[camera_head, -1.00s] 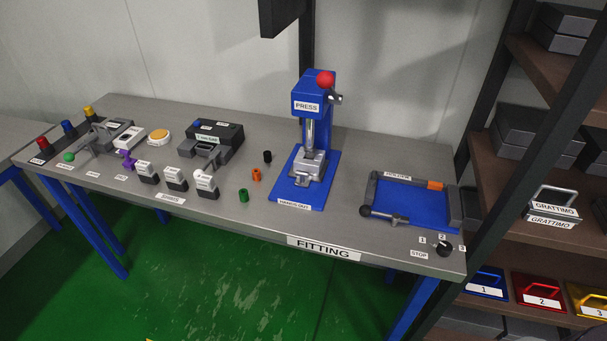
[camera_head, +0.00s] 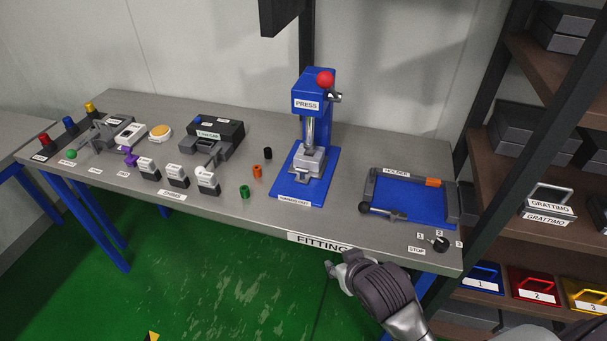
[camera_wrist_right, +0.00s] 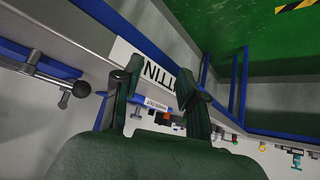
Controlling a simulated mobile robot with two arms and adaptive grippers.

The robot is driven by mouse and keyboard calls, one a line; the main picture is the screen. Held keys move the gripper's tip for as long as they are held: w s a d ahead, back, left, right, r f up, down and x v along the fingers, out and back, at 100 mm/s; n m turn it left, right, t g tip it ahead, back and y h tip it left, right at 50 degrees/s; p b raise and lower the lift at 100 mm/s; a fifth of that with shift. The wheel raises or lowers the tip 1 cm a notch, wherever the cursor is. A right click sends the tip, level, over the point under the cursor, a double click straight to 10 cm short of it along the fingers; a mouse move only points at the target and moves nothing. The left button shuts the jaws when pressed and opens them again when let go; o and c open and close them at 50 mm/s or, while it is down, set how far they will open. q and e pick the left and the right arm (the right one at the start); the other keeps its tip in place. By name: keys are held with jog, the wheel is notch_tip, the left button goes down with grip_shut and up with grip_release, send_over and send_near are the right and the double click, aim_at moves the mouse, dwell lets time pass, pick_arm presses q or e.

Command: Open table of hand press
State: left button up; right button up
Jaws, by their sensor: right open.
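The blue hand press (camera_head: 312,130) stands on the grey bench, with a red ball (camera_head: 325,79) on its lever. Its small grey table (camera_head: 306,163) sits under the ram, over the blue base, with a grey handle at the front. My right gripper (camera_head: 337,270) is in front of the bench's front edge, near the FITTING label (camera_head: 318,242), below and apart from the press. In the right wrist view its two dark fingers (camera_wrist_right: 155,90) are spread with nothing between them. My left gripper is not in view.
A blue holder frame (camera_head: 412,202) with a rod handle lies right of the press. A selector knob (camera_head: 440,244) is at the bench corner. Small green, orange and black cylinders (camera_head: 257,171) stand left of the press. A shelf rack (camera_head: 540,165) rises at right.

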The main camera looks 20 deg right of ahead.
aim_at(303, 175)
jog(key=w+r+t, duration=0.1)
jog(key=w+r, duration=0.1)
jog(key=w, duration=0.2)
jog(key=w+r+t, duration=0.2)
jog(key=w+r, duration=0.1)
jog(key=w, duration=0.2)
jog(key=w+r+t, duration=0.2)
jog(key=w+r, duration=0.1)
jog(key=w, duration=0.2)
jog(key=shift+w+a+m, duration=0.2)
jog(key=shift+a+m, duration=0.05)
jog(key=shift+m, duration=0.05)
jog(key=x, duration=1.3)
jog(key=shift+a+p, duration=0.1)
jog(key=shift+p, duration=0.25)
grip_shut()
